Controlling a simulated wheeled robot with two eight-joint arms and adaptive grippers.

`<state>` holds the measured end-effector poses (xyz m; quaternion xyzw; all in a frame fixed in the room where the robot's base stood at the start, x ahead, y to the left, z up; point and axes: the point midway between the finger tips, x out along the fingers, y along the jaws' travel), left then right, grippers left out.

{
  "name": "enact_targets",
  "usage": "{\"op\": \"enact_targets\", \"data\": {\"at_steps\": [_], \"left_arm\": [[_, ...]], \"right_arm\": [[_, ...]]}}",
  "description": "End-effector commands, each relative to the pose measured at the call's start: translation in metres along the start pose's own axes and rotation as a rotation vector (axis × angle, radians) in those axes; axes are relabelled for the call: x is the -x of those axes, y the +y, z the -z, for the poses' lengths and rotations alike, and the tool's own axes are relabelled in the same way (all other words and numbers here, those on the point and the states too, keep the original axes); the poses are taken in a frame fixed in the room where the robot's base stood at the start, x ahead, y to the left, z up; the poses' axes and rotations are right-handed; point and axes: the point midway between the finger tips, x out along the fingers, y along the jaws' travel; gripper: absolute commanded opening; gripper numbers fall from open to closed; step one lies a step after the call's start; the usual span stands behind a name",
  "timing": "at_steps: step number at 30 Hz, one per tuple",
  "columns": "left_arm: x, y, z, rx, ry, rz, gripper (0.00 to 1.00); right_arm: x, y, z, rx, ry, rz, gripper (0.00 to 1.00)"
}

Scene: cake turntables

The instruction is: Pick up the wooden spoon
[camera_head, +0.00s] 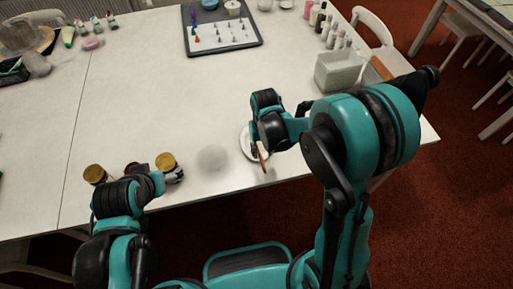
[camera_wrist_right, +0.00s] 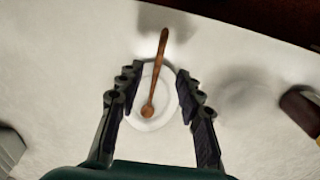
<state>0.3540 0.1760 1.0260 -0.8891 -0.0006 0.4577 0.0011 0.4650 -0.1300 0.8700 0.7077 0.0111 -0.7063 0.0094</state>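The wooden spoon (camera_wrist_right: 157,70) lies on a small white plate (camera_wrist_right: 136,107) in the right wrist view, its bowl on the plate and its handle reaching past the rim. My right gripper (camera_wrist_right: 155,78) is open, with one finger on each side of the spoon and clear of it. In the head view the spoon (camera_head: 262,158) and the plate (camera_head: 244,144) are partly hidden by my right arm. My left gripper (camera_head: 174,176) is at the table's front edge beside the jars, and its fingers are too small to read.
Jars with yellow tops (camera_head: 95,174) (camera_head: 166,161) and a dark jar (camera_head: 133,169) stand by my left gripper. A dark tray (camera_head: 250,40) with piping tips is at the back. A pale bin (camera_head: 338,72) and bottles stand at right. The table's middle is clear.

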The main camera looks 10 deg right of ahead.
Motion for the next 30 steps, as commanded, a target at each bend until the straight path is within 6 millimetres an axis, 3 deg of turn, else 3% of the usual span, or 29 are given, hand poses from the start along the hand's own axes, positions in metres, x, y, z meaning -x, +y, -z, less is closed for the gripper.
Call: {"op": "enact_targets", "data": {"at_steps": [11,18,26,30], "left_arm": [[-0.014,0.0,-0.01,0.0,0.0,0.0,0.79],[-0.03,0.0,-0.022,0.0,0.0,0.0,0.79],[-0.03,0.0,-0.021,0.0,0.0,0.0,0.79],[-0.03,0.0,-0.021,0.0,0.0,0.0,0.79]], "right_arm": [[-0.039,0.001,0.0,0.0,-0.004,0.0,0.36],[-0.076,0.002,0.0,0.0,-0.003,0.0,0.36],[-0.079,0.002,0.0,0.0,-0.003,0.0,0.36],[-0.078,0.002,0.0,0.0,-0.003,0.0,0.02]]}}
